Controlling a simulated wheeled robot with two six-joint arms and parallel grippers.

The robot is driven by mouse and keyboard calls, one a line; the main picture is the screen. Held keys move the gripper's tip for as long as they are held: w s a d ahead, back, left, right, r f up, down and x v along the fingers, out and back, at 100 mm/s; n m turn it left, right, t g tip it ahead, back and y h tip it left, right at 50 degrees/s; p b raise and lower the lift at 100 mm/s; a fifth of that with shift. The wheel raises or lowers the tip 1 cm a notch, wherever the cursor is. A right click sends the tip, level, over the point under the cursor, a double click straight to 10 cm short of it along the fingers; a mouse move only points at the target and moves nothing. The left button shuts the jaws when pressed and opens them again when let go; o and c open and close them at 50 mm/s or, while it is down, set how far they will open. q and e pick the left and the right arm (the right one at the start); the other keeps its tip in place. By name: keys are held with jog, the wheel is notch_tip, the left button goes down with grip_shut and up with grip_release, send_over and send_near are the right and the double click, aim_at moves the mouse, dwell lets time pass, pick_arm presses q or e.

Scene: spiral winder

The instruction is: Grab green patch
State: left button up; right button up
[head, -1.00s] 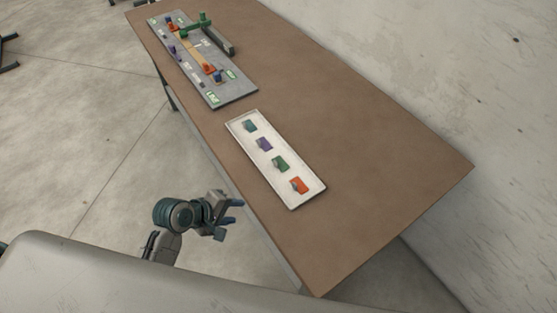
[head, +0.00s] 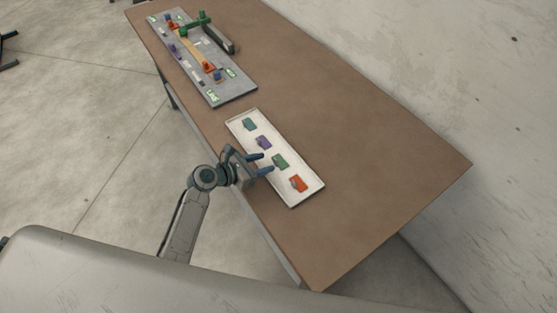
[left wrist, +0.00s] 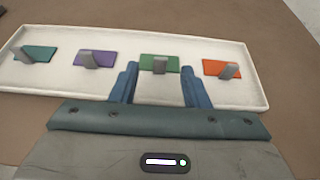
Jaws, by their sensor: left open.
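The green patch (head: 280,162) lies in the white tray (head: 310,201), between the purple patch and the orange patch. In the left wrist view the green patch (left wrist: 160,64) has a small grey upright tab and sits ahead of my fingers, between their lines. My left gripper (head: 262,163) is open and empty, its blue fingertips over the tray's near edge, pointing at the green patch. It also shows in the left wrist view (left wrist: 160,86). I cannot tell its exact height above the tray. My right gripper does not show.
The tray also holds a teal patch (head: 249,125), a purple patch (head: 263,142) and an orange patch (head: 298,183). A grey board (head: 237,94) with coloured parts and a green-topped arm stands farther back. The brown table (head: 380,190) is clear right of the tray.

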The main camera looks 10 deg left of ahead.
aim_at(274, 161)
pick_arm(q)
jog(key=p+x, duration=0.1)
jog(key=x, duration=0.4)
jog(key=shift+d+f+p, duration=0.15)
jog(key=shift+p, duration=0.2)
jog(key=shift+w+d+f, duration=0.1)
jog(key=shift+w+f, duration=0.05)
jog(key=shift+w, duration=0.05)
grip_shut()
